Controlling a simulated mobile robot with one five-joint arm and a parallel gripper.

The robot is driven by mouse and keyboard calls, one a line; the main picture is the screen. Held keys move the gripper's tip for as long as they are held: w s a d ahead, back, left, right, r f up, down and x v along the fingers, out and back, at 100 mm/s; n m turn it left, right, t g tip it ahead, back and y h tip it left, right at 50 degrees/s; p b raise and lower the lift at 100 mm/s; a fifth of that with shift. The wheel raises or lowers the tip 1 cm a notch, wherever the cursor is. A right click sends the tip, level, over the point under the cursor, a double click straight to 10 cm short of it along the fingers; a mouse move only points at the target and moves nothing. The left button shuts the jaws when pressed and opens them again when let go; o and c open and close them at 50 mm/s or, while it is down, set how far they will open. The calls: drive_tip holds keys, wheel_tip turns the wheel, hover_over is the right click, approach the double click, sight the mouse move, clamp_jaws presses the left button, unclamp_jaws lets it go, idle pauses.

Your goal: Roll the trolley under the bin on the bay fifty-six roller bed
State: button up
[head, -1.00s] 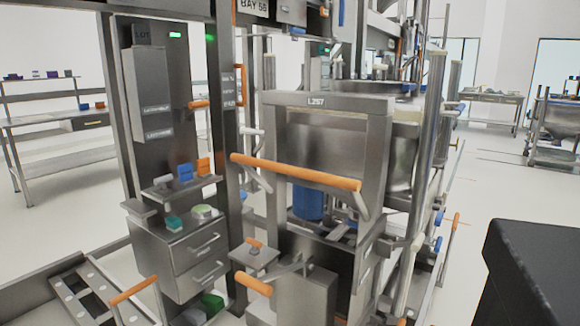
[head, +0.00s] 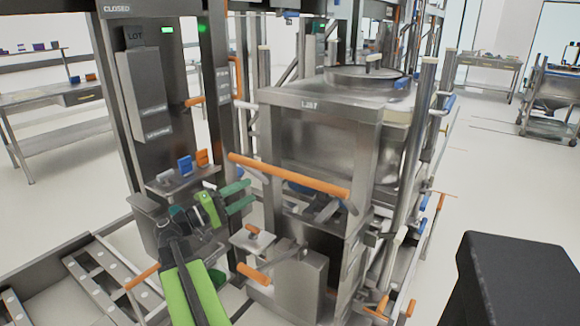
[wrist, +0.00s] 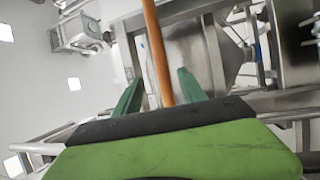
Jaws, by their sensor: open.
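A steel frame with a label plate (head: 309,104) stands in the middle of the head view, with a long orange handle bar (head: 290,175) across its front. I take it for the trolley. Behind its top is a steel bin (head: 315,155) with a round lid (head: 365,75); what bears the bin is hidden. My gripper (head: 237,196), green with teal fingers, is open just left of the bar's left end. In the wrist view the orange bar (wrist: 157,50) shows between the spread fingers of my gripper (wrist: 160,88); I cannot tell whether it lies within their reach.
Smaller orange handles (head: 253,274) jut out below the bar. Open floor (head: 490,190) lies to the right.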

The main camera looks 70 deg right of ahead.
drive_tip(key=p+x, duration=0.3)
drive_tip(key=x, duration=1.3)
drive_tip(key=shift+s+d, duration=0.2)
drive_tip(key=shift+d, duration=0.1)
clamp_jaws()
drive_tip(key=shift+f, duration=0.1)
idle(0.3)
